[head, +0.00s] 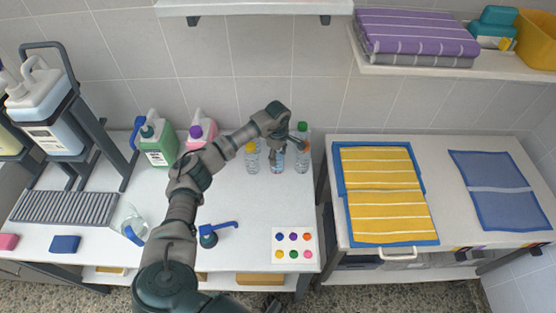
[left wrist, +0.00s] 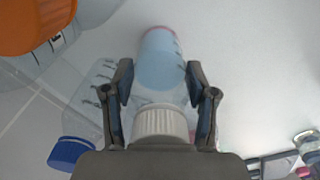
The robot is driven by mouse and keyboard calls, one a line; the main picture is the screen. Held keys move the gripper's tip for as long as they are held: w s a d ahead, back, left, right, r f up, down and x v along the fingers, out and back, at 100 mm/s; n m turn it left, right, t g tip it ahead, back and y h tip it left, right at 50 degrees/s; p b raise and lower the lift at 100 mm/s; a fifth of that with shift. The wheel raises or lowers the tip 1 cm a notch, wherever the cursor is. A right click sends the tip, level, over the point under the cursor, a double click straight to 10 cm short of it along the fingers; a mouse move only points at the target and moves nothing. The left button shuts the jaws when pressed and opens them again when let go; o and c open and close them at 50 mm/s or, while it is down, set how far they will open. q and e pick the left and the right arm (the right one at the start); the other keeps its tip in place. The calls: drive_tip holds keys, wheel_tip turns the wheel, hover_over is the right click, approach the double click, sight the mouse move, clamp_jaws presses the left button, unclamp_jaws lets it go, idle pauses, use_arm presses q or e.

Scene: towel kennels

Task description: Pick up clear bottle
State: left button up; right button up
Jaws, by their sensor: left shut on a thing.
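Several clear bottles stand in a group at the back right of the white counter. One has a yellow cap (head: 250,146), another a green cap (head: 302,127). My left gripper (head: 275,150) reaches down among them in the head view and is shut on the middle clear bottle (head: 277,163). In the left wrist view my left gripper (left wrist: 160,95) has its fingers on both sides of this bottle, which has a white ribbed cap (left wrist: 160,122) and a pale blue band (left wrist: 160,65). The fingers partly hide it. I cannot tell whether it touches the counter. My right gripper is not in view.
A pink jug (head: 201,133) and a green jug (head: 158,145) stand left of the bottles. A blue-handled tool (head: 215,232) and a card of coloured dots (head: 294,245) lie in front. A clear neighbour with a blue cap (left wrist: 72,152) is close beside the held bottle.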

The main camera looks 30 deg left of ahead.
use_arm(q)
drive_tip(key=shift+a, duration=0.25)
